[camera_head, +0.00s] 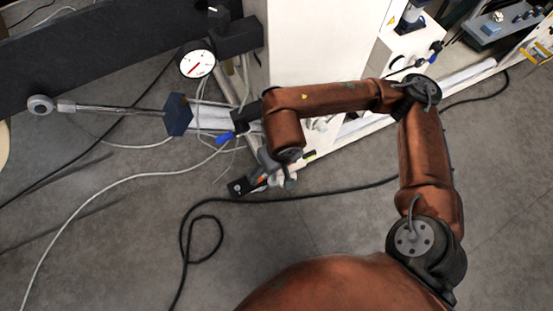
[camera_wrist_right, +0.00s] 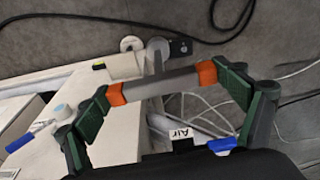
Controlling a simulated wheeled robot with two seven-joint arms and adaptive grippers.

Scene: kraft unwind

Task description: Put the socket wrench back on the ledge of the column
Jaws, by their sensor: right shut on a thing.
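My right gripper (camera_wrist_right: 162,84) is shut in the right wrist view, its orange pads against the two ends of a grey bar. I take this bar to be the handle of the socket wrench (camera_wrist_right: 160,82). A short stem runs from the bar to a round grey end (camera_wrist_right: 157,45). That end appears beside a small black plate with a light spot (camera_wrist_right: 181,46); I cannot tell whether they touch. The black plate (camera_head: 238,187) shows there too. I cannot pick out the column's ledge with certainty. My left gripper is not in view.
A white cabinet (camera_head: 305,45) stands behind my arm. A dial gauge (camera_head: 198,63), a blue-handled valve (camera_head: 226,137) and a long metal rod (camera_head: 110,108) with a dark blue block (camera_head: 178,114) are at left. Hoses and a black cable (camera_head: 320,196) cross the grey floor.

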